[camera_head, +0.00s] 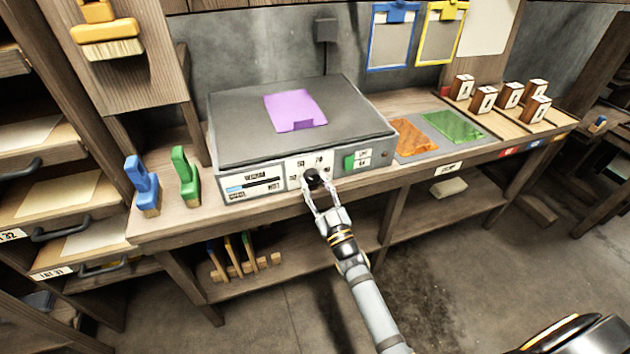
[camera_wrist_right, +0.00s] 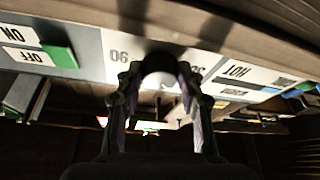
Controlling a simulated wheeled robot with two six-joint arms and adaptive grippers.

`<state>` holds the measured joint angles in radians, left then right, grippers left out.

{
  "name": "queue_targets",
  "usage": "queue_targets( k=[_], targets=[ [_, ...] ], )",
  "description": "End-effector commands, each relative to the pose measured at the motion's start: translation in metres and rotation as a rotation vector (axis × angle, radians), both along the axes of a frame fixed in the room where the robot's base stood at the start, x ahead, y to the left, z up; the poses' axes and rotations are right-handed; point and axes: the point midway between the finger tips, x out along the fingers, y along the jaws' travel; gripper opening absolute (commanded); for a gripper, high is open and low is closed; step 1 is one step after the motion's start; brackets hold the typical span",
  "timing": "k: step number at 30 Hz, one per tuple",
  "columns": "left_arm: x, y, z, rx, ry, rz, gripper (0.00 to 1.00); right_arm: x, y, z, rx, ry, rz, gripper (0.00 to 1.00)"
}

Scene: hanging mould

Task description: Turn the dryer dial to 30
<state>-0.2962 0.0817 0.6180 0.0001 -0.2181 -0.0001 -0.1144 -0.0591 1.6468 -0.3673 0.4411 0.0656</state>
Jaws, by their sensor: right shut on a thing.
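The dryer (camera_head: 230,133) is a grey box on the bench with a purple sheet (camera_head: 295,111) lying on its lid. Its black dial (camera_head: 312,178) is on the white panel in the middle of the front face. My right gripper (camera_head: 313,186) is shut on the dial from the front. In the right wrist view the dial (camera_wrist_right: 160,66) sits between the fingers of my gripper (camera_wrist_right: 160,85), with an upside-down 90 beside it and another number partly hidden. I cannot read where the dial points. My left gripper is not in view.
A green switch (camera_head: 349,162) is right of the dial. Blue (camera_head: 145,186) and green (camera_head: 185,176) handled brushes stand left of the dryer. Orange (camera_head: 412,138) and green (camera_head: 455,126) sheets and several small blocks (camera_head: 484,99) lie to the right.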

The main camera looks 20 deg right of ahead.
Motion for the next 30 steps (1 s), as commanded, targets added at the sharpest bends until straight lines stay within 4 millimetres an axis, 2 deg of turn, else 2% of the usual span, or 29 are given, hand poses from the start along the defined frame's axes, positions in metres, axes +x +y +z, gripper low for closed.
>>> queue_targets(
  k=[1,15,30],
  targets=[
    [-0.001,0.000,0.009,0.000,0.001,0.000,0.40,0.000,-0.001,0.004,-0.045,0.002,0.000,0.06],
    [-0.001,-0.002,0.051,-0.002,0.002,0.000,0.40,0.000,-0.005,0.006,-0.481,-0.014,0.001,0.06],
    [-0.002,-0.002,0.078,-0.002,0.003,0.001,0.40,0.000,-0.007,0.006,-0.768,-0.024,0.000,0.06]
  ],
)
